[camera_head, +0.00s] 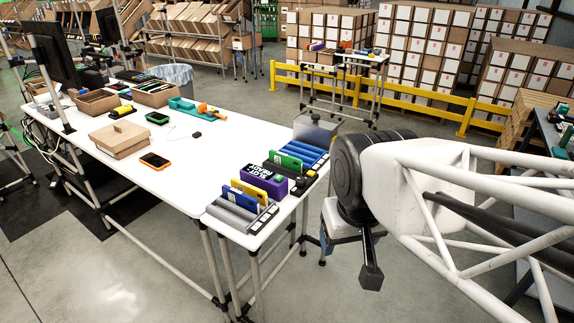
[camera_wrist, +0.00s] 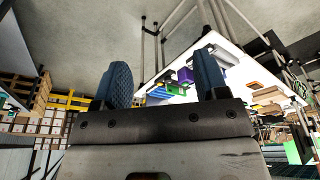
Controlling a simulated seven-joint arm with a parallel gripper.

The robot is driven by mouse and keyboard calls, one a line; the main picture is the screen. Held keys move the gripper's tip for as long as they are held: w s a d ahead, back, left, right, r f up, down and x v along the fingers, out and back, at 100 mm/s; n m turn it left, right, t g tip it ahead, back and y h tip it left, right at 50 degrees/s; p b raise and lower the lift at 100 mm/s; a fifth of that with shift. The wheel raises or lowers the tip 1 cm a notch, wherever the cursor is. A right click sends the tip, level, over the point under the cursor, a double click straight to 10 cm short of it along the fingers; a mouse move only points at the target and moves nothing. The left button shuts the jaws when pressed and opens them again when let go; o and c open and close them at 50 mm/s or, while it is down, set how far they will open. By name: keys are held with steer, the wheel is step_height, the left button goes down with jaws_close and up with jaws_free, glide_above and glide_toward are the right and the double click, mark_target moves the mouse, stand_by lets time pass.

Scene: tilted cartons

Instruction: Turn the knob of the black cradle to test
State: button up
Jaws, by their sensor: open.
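Several slotted cradles stand in a row on the right end of the white table. A dark cradle with pale buttons (camera_head: 302,184) sits just right of a purple block lettered "SLOT READY" (camera_head: 264,178); it looks like the black cradle. Its knob is too small to make out. My gripper (camera_head: 370,272) hangs beyond the table's right edge, over the floor, apart from the cradles. In the wrist view my gripper (camera_wrist: 164,80) shows two blue-grey fingers spread wide with nothing between them.
A grey cradle with yellow and blue cards (camera_head: 238,212) stands at the table's near corner. A blue ribbed tray (camera_head: 301,155) and a grey transparent bin (camera_head: 316,128) are behind. A cardboard box (camera_head: 120,139) and an orange device (camera_head: 154,161) lie left. The table's middle is mostly clear.

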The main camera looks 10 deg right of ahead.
steer(key=w, duration=0.1)
steer(key=m+g, duration=0.3)
steer(key=m, duration=0.9)
glide_above(301, 179)
steer(key=f, duration=1.4)
steer(key=shift+s+f, duration=0.3)
steer(key=shift+s, duration=0.1)
steer(key=shift+w+d+f, duration=0.1)
steer(key=shift+w+f, duration=0.35)
steer(key=shift+w, duration=0.05)
steer(key=shift+f, duration=0.1)
steer(key=shift+f, duration=3.8)
